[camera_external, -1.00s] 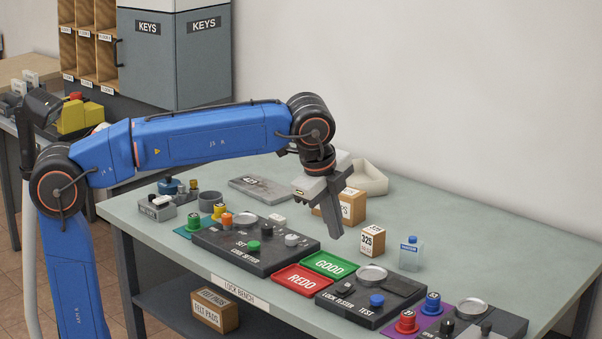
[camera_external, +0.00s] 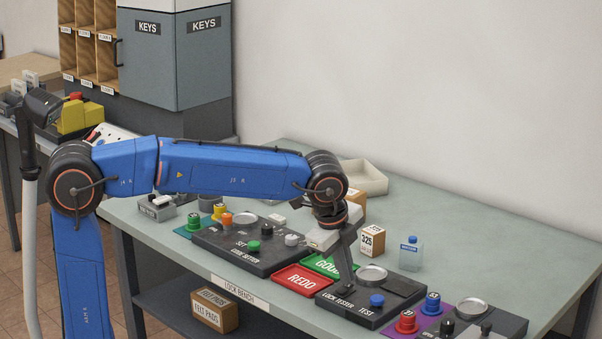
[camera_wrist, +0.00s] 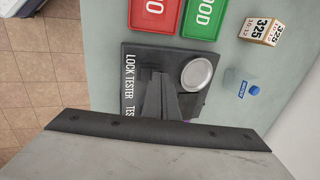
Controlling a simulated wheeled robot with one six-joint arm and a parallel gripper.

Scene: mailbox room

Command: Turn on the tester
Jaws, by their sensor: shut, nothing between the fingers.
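The lock tester (camera_external: 345,310) is a black panel on the bench, labelled LOCK TESTER and TEST. It carries a round silver dish (camera_external: 372,275), a blue button (camera_external: 376,300) and a dark raised block on its right side. My gripper (camera_external: 347,281) points down at the tester's back left part, left of the dish; I cannot tell whether it touches. In the wrist view my shut, empty gripper (camera_wrist: 158,80) lies over the tester (camera_wrist: 137,55), beside the dish (camera_wrist: 197,73). The blue button is hidden there behind my gripper.
The red REDO tray (camera_external: 300,279) and green GOOD tray (camera_external: 322,264) lie left of the tester. The lock setter (camera_external: 230,245) is farther left. A 325 box (camera_external: 371,241) and a small bottle (camera_external: 411,254) stand behind. Red (camera_external: 407,322) and blue (camera_external: 432,303) knobs stand at right.

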